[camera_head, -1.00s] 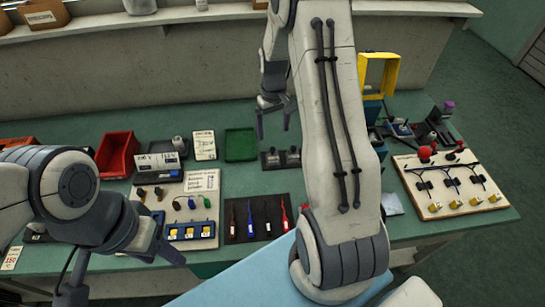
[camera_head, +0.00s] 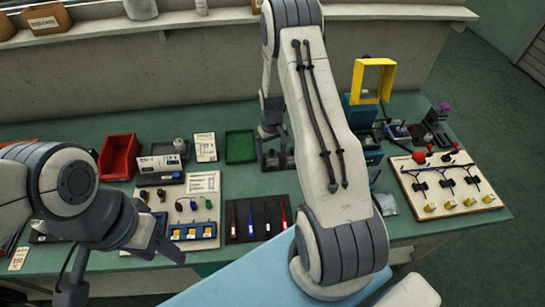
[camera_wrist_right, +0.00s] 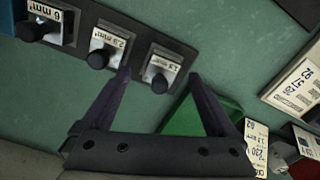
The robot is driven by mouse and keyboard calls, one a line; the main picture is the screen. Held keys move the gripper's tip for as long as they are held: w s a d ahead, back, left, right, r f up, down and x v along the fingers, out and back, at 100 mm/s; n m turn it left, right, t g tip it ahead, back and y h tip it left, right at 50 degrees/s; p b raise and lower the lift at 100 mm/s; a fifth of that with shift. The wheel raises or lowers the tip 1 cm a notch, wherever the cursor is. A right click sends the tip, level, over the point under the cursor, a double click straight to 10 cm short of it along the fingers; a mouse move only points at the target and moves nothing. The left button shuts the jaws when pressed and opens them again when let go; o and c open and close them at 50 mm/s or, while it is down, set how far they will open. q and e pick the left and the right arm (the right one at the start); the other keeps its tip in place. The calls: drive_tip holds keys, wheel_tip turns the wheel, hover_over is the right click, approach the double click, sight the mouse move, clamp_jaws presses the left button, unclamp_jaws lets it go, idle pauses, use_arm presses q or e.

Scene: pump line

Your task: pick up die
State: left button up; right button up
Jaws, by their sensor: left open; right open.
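Three silver dies with black knobs and white labels sit in a row on a dark rack (camera_wrist_right: 185,27) in the right wrist view. The left die (camera_wrist_right: 45,22) reads 6 mm², the middle die (camera_wrist_right: 108,44) seems to read 2.5 mm², and the right die (camera_wrist_right: 162,66) seems to read 1.5 mm². My right gripper (camera_wrist_right: 159,76) is open and empty, its fingertips on either side of the right die in that view. Height and contact are unclear. In the head view, the right gripper (camera_head: 272,135) is over the rack. My left gripper (camera_head: 168,245) is open at the front left.
A green tray (camera_head: 240,147) and label cards (camera_head: 204,147) lie beside the rack. A red bin (camera_head: 118,157) is further left. A mat with several screwdrivers (camera_head: 256,219) lies in front. A yellow frame (camera_head: 373,80) and a wiring board (camera_head: 447,186) stand right of my right arm.

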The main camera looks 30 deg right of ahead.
drive_tip(key=shift+c, duration=0.3)
clamp_jaws()
